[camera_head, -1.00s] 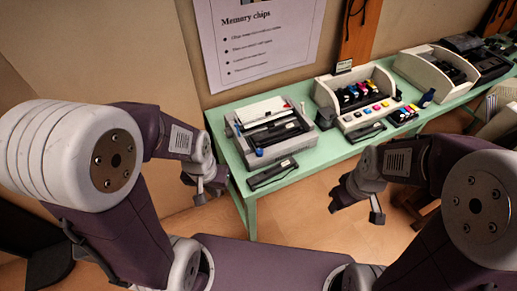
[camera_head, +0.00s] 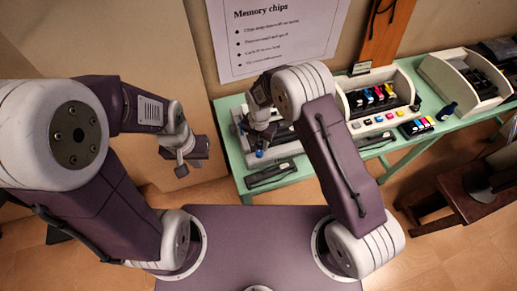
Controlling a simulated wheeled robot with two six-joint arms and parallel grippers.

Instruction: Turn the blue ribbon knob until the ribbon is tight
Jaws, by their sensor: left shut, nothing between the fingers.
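The grey device with the blue knob (camera_head: 259,153) stands at the left end of the green table. My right arm and gripper cover much of the device (camera_head: 284,151). The small blue knob shows at its front left. My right gripper (camera_head: 262,138) hangs over the device, just above and behind the knob in the picture. Whether it touches the knob, and whether its fingers are open, I cannot tell. My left gripper (camera_head: 182,168) is shut and empty, left of the table and apart from the device. The ribbon is hidden.
A black bar-shaped part (camera_head: 270,175) lies on the green table (camera_head: 236,165) in front of the device. To the right stand a cream tray of colour cartridges (camera_head: 372,97) and another cream tray (camera_head: 462,80). A dark wooden stool (camera_head: 470,190) stands at the right.

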